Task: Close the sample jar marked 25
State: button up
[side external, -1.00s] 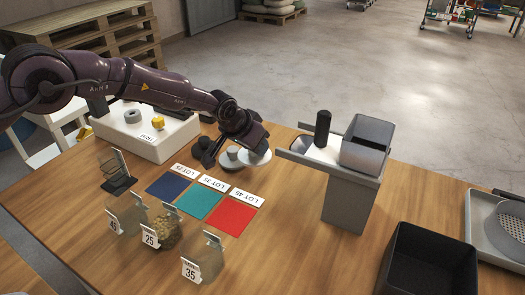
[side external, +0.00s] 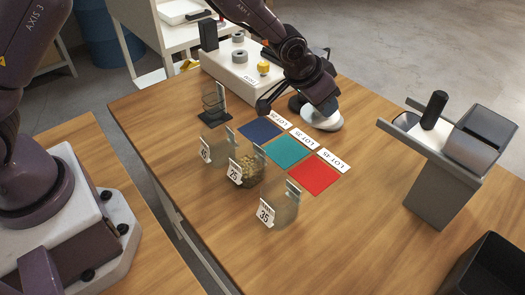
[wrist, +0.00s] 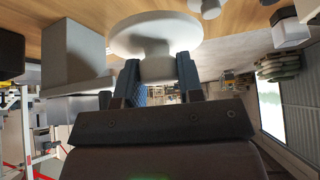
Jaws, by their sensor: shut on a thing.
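The sample jar marked 25 (side external: 256,174) stands on the wooden table between the jars marked 45 (side external: 214,151) and 35 (side external: 281,207). It is clear, holds beige granular pieces, and no lid shows on it. My gripper (wrist: 158,70) is shut on the knob of a round white lid (wrist: 156,33), with a blue-padded finger on each side. In the side external view, the pale lids (side external: 322,120) show beside my gripper, behind the coloured mats. My gripper partly hides them, and I cannot tell there which one is held.
Blue, teal (side external: 287,150) and red mats with lot cards lie beside the jars. A grey post with a tray (side external: 437,185) stands right, a black bin (side external: 492,268) front right. A white box (side external: 237,72) stands behind.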

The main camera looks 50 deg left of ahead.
aim_at(309, 122)
dwell(0.3)
jog(key=shift+s+d+f+m, duration=0.15)
jog(key=shift+s+d, duration=0.15)
jog(key=shift+d, duration=0.3)
jog(key=shift+s+d+f+m, duration=0.15)
jog(key=shift+s+d, duration=0.15)
jog(key=shift+d, duration=0.3)
jog(key=shift+s+f, duration=0.1)
jog(key=shift+s, duration=0.2)
jog(key=s+n+y, duration=0.1)
jog(key=n, duration=0.1)
jog(key=s+a+n+y, duration=0.1)
jog(key=s+f+n+y, duration=0.1)
jog(key=n, duration=0.1)
jog(key=shift+a+n, duration=0.3)
jog(key=shift+a, duration=0.05)
jog(key=s+a+r+n+g+y, duration=0.1)
jog(key=s+a+n+g, duration=0.2)
jog(key=n, duration=0.8)
jog(key=s+a+r+n+g+y, duration=0.2)
jog(key=s+n+g, duration=0.5)
jog(key=n, duration=0.4)
jog(key=shift+a+r+n, duration=0.2)
jog(key=shift+a+n, duration=0.1)
jog(key=shift+a, duration=0.5)
jog(key=shift+y, duration=0.3)
jog(key=shift+f, duration=2.45)
